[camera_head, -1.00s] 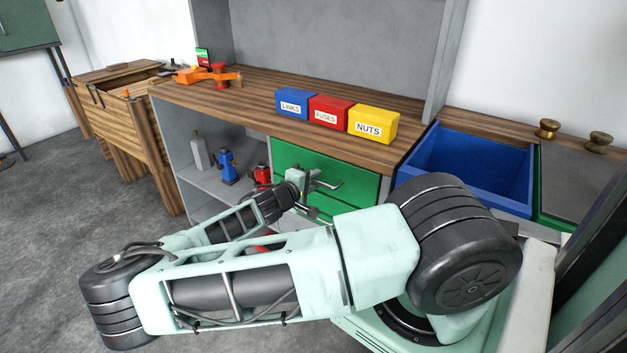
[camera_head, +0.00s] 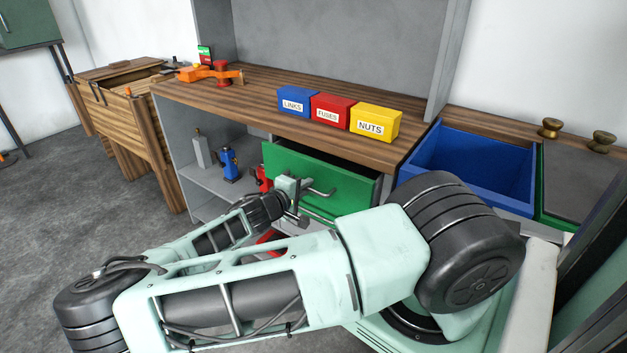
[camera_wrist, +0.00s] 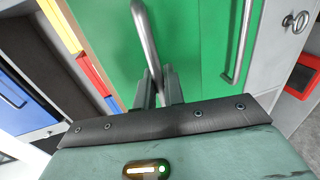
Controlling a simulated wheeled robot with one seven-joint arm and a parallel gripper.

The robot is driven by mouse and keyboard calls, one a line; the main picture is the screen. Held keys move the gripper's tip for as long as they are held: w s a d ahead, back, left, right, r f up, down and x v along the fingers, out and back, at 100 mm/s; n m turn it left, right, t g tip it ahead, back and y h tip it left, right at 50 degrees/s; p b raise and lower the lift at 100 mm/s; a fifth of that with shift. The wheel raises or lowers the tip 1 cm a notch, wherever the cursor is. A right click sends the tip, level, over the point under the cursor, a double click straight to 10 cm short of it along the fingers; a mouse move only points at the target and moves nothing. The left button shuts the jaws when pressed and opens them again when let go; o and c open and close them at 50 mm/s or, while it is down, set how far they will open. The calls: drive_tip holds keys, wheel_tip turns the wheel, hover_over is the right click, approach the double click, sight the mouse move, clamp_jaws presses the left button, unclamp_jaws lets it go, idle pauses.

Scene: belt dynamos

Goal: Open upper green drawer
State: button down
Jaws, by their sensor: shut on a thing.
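The upper green drawer (camera_head: 348,187) stands partly pulled out from under the workbench, with a dark gap showing behind its front panel. Its metal bar handle (camera_head: 318,192) is on the front. In the wrist view my gripper (camera_wrist: 160,88) is shut on the metal handle (camera_wrist: 146,38), which passes between the fingers. A second bar handle (camera_wrist: 238,45) is on green to the right in that view.
Blue, red and yellow boxes, the last marked NUTS (camera_head: 375,122), stand on the workbench (camera_head: 262,94). A blue open bin (camera_head: 473,166) is at the right. A blue bottle jack (camera_head: 230,163) and a red one (camera_head: 263,178) are on the shelf left of the drawer.

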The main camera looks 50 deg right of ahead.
drive_tip(key=f+v, duration=0.1)
drive_tip(key=v, duration=0.8)
drive_tip(key=f+v, duration=0.2)
drive_tip(key=v, duration=0.7)
drive_tip(key=shift+a+f, duration=0.35)
drive_tip(key=shift+w, duration=0.1)
drive_tip(key=c, duration=1.6)
unclamp_jaws()
drive_tip(key=v, duration=1.7)
drive_tip(key=shift+w+a+b, duration=0.1)
drive_tip(key=shift+a+b, duration=0.15)
drive_tip(key=shift+b, duration=0.1)
